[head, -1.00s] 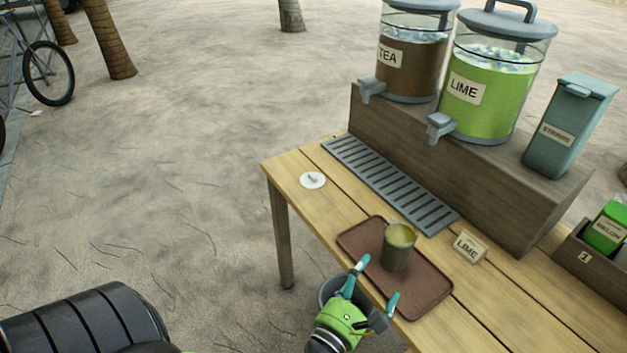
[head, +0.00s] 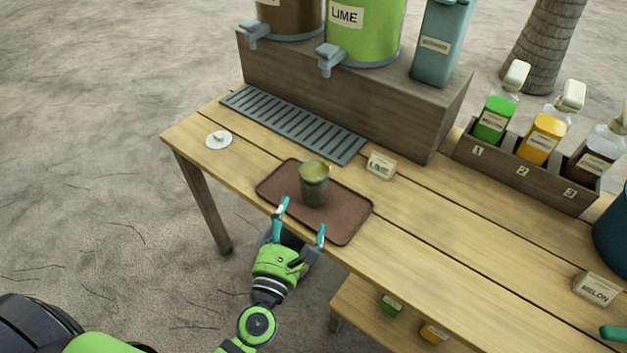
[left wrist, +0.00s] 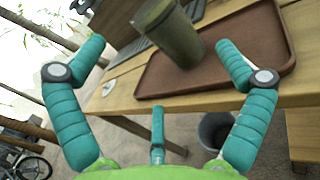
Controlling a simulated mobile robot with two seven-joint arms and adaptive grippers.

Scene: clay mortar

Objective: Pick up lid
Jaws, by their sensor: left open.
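The lid (head: 219,140) is a small white disc with a little knob, lying flat near the left end of the wooden table. It also shows small at the left in the left wrist view (left wrist: 108,88). My left gripper (head: 301,218) is open and empty at the table's front edge, beside the brown tray (head: 343,221). A greenish cup (head: 315,187) stands on the tray just beyond the fingers; in the left wrist view the cup (left wrist: 172,35) is ahead of and between them. The lid is to the left of the gripper, well apart.
A grey drip grate (head: 290,124) and wooden riser with dispensers lie behind the tray. A LIME sign (head: 381,165) stands right of the cup. A bottle rack (head: 525,175) is farther right. A grey bin (left wrist: 213,132) stands below the table edge. The table around the lid is clear.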

